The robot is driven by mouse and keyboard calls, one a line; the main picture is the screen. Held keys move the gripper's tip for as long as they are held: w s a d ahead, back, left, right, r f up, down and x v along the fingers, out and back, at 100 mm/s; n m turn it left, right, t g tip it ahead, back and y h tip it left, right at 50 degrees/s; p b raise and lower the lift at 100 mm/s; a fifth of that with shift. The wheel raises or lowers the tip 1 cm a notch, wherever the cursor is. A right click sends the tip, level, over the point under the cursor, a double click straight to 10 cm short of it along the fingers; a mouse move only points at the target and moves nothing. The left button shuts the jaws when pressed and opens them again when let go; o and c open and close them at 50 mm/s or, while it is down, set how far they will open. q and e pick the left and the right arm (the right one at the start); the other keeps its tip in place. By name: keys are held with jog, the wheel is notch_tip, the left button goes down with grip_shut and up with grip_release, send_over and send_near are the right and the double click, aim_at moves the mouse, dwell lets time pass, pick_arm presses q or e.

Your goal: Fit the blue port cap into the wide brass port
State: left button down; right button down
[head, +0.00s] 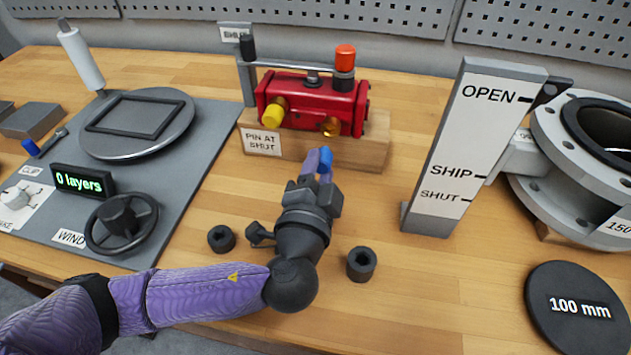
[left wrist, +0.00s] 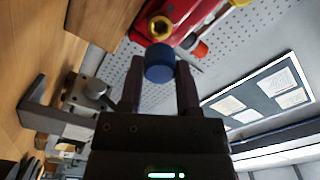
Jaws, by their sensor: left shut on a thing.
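The blue port cap (head: 326,158) is between the fingertips of my left gripper (head: 316,168), which is shut on it. In the left wrist view the cap (left wrist: 159,62) sits between the two fingers (left wrist: 160,82). The wide brass port (head: 330,127) is on the lower right front of the red actuator body (head: 308,100). In the left wrist view the brass port (left wrist: 160,28) shows open just beyond the cap. The cap appears apart from the port, in front of and below it in the head view. My right gripper is not in view.
The actuator stands on a wooden block (head: 372,152) with a "PIN AT SHUT" label. A yellow cap (head: 274,111) sits on its left front. Two black sockets (head: 361,264) stand near my left gripper. A tall scale plate (head: 468,150) stands right; bare bench lies between.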

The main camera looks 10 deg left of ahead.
aim_at(325, 147)
pick_arm(q)
jog(key=w, duration=0.2)
jog(key=shift+w, duration=0.3)
jog(key=shift+w+b, duration=0.2)
jog(key=shift+b, duration=0.1)
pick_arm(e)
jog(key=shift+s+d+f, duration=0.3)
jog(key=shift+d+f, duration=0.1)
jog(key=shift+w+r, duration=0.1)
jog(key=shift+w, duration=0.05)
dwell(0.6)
pick_arm(q)
jog(key=shift+w, duration=1.05)
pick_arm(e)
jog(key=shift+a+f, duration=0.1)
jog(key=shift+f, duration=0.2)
pick_arm(q)
jog(key=shift+c, duration=1.2)
grip_release()
jog(key=shift+w, duration=0.1)
jog(key=s+p, duration=0.1)
jog(key=s, duration=0.8)
jog(key=shift+s, duration=0.15)
jog(key=shift+s+a, duration=0.1)
jog(key=shift+s, duration=0.25)
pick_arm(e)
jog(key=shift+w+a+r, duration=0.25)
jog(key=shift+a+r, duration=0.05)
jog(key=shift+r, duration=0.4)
